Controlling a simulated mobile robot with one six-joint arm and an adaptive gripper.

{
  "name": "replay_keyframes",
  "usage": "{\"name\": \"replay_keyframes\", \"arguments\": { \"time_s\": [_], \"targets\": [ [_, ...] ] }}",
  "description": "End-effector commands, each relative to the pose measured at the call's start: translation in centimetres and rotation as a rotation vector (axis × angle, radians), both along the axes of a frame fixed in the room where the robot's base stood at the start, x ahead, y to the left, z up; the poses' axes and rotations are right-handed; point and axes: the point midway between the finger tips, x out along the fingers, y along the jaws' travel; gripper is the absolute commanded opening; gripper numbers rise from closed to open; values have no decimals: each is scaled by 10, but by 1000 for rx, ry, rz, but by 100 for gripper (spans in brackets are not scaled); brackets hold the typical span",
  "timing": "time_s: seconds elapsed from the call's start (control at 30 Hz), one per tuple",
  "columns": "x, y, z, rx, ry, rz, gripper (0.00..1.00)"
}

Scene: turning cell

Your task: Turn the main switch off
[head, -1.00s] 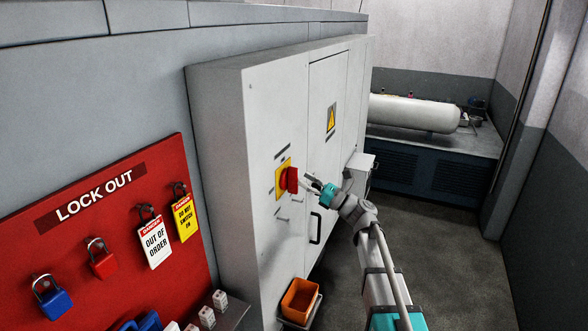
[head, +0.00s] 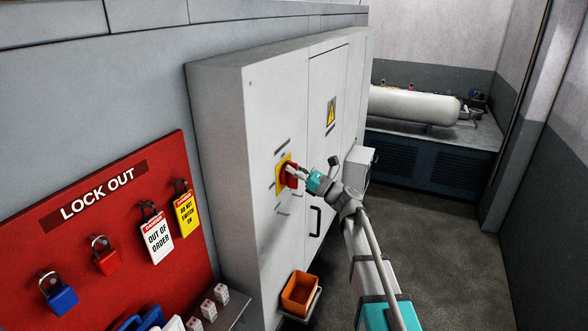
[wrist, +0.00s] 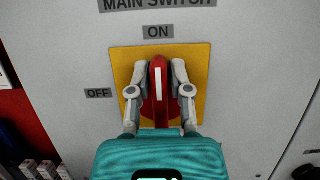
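The main switch has a red rotary handle (head: 291,175) on a yellow plate (head: 280,178), on the grey cabinet's front. In the wrist view the red handle (wrist: 159,90) stands upright on the yellow plate (wrist: 203,58), its white line toward the ON label (wrist: 158,32). The OFF label (wrist: 98,93) is to the left. My gripper (wrist: 160,74) has one finger on each side of the handle; I cannot tell whether both press on it. In the head view my gripper (head: 294,170) reaches the handle from the right and covers part of it.
A red lockout board (head: 98,240) with padlocks and tags hangs at the left. An orange bin (head: 300,292) sits low by the cabinet. A black door handle (head: 315,221) and a grey box (head: 359,168) are near my arm. The floor at right is clear.

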Motion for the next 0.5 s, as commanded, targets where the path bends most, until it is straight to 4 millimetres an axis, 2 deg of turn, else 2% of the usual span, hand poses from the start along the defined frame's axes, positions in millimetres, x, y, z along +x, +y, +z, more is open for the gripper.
{"name": "replay_keyframes", "arguments": {
  "time_s": [0.03, 0.07, 0.1, 0.5],
  "targets": [
    [0, 0, 0, 0, 0, 0, 7],
    [0, 0, 0, 0, 0, 0, 2],
    [0, 0, 0, 0, 0, 0, 0],
    [0, 0, 0, -7, -18, 0, 0]
  ]
}}
